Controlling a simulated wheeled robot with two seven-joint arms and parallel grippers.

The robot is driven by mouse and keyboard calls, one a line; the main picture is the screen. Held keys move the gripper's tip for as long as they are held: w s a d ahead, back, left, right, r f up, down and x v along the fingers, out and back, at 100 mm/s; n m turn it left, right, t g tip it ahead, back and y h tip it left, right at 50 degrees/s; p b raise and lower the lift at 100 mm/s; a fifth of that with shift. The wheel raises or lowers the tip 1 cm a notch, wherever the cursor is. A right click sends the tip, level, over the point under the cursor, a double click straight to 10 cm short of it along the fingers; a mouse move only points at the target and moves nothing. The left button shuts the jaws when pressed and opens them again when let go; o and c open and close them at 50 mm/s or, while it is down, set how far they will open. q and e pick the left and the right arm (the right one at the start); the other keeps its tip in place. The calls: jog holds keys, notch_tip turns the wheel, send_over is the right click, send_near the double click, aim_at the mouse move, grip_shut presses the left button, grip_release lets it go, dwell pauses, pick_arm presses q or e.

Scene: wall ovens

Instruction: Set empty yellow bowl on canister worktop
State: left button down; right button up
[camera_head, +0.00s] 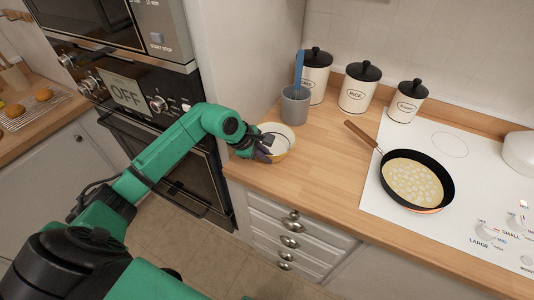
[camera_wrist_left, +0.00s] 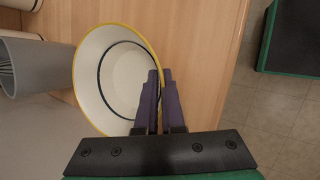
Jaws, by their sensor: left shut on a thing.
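The yellow bowl (camera_head: 284,137) is at the left end of the canister worktop (camera_head: 318,170), below the grey cup. It has a white inside and a yellow rim, and it looks empty. My left gripper (camera_head: 264,152) is shut on the near edge of the bowl. In the left wrist view, the bowl (camera_wrist_left: 105,85) lies left of the purple fingers (camera_wrist_left: 160,85), with its rim running in between them. The bowl is over the wood; I cannot tell whether its base touches it. My right gripper is not in view.
A grey cup (camera_head: 294,105) with a blue utensil stands just behind the bowl. Several canisters with black lids, one marked rice (camera_head: 357,92), line the wall. A pan (camera_head: 415,180) sits on the white hob at right. The worktop right of the bowl is clear.

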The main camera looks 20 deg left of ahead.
pick_arm(q)
jog(key=shift+f, duration=0.4)
jog(key=c, duration=1)
grip_release()
jog(key=shift+c, duration=0.2)
jog(key=shift+a+r, duration=0.1)
jog(key=shift+r, duration=0.2)
jog(key=b+v, duration=0.3)
jog(key=v, duration=0.8)
jog(key=shift+s+r+b, duration=0.2)
jog(key=shift+r+b, duration=0.1)
jog(key=shift+b, duration=0.05)
